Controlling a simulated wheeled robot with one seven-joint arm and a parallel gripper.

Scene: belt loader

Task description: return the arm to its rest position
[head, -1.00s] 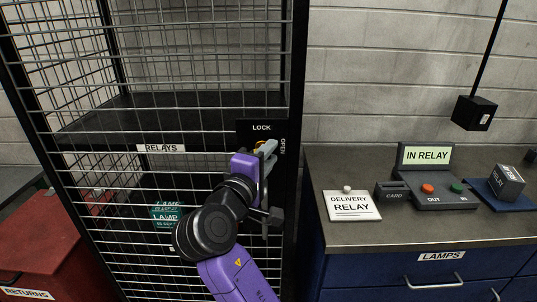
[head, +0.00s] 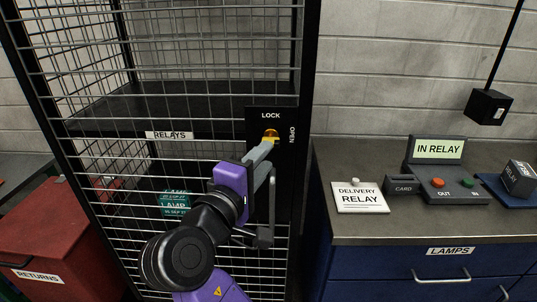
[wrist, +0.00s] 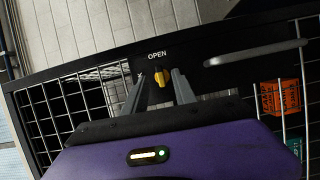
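My gripper (head: 266,148) is in front of the lock plate (head: 283,122) on the wire cage door. In the wrist view my gripper (wrist: 157,77) has its two grey fingers apart, with nothing held between them. The yellow lock knob (head: 271,133) shows just above the fingertips in the head view. In the wrist view the knob (wrist: 161,76) appears between and beyond the fingers, under the word OPEN. Whether a finger touches it is hard to tell. My purple arm reaches up from the bottom of the head view.
The door's grey handle (head: 272,200) stands close beside my gripper. The cage has a RELAYS shelf (head: 105,115) and a teal lamp box (head: 175,204). A counter (head: 370,228) with the IN RELAY panel (head: 437,150) is at right. A red returns bin (head: 40,225) is at left.

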